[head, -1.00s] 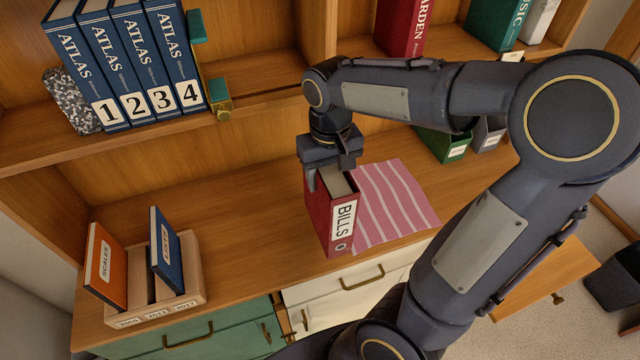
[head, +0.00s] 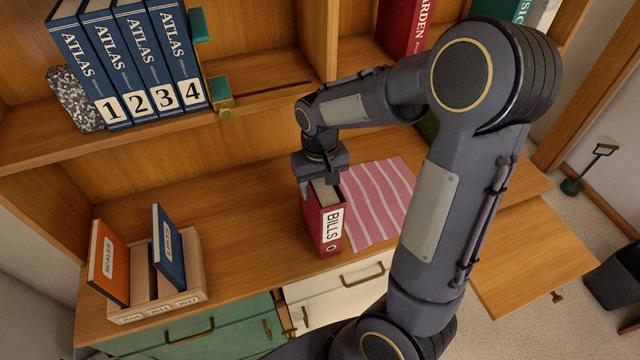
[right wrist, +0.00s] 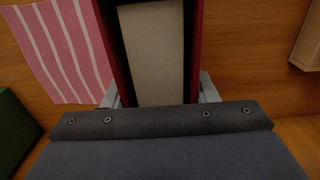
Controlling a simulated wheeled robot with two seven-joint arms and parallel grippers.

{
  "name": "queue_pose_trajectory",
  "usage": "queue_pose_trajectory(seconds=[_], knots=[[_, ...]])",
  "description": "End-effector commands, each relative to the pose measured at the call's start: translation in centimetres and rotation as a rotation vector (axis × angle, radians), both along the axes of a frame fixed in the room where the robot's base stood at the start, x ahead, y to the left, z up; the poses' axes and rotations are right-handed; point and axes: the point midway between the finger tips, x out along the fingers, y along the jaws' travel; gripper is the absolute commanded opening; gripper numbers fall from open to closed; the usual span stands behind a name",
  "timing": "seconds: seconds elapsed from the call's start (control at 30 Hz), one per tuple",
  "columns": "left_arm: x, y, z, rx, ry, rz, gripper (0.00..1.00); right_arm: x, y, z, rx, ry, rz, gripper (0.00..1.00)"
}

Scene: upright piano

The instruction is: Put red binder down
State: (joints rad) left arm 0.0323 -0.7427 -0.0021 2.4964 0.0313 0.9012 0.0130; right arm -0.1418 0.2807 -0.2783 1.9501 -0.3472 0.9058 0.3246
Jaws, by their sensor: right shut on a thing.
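The red binder (head: 325,232), with a white BILLS label on its spine, stands upright at the wooden counter, just left of the pink striped cloth (head: 378,203). My right gripper (head: 321,186) is above it and shut on its top. In the right wrist view the red binder (right wrist: 197,60) shows from above, with pale pages between red covers and a finger on each side. I cannot tell for certain whether its base touches the counter. My left gripper is not in view.
A wooden holder (head: 190,299) with an orange binder (head: 108,262) and a blue binder (head: 168,250) stands at the left. The counter (head: 245,215) between holder and red binder is clear.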

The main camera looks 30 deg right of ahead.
Motion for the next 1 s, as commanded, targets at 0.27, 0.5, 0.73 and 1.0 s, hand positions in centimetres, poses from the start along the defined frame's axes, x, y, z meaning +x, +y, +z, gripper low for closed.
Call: queue_pose_trajectory(seconds=[0.27, 0.5, 0.73, 1.0], knots=[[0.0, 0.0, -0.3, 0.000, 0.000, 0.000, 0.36, 0.0, 0.0, -0.3, 0.000, 0.000, 0.000, 0.71], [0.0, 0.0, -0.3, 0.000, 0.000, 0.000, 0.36, 0.0, 0.0, -0.3, 0.000, 0.000, 0.000, 0.74], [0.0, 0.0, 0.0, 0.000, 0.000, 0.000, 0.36, 0.1, 0.0, 1.2, 0.000, -0.004, 0.000, 0.74], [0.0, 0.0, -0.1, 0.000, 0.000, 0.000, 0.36, 0.1, 0.0, 6.9, 0.001, -0.008, 0.000, 0.74]])
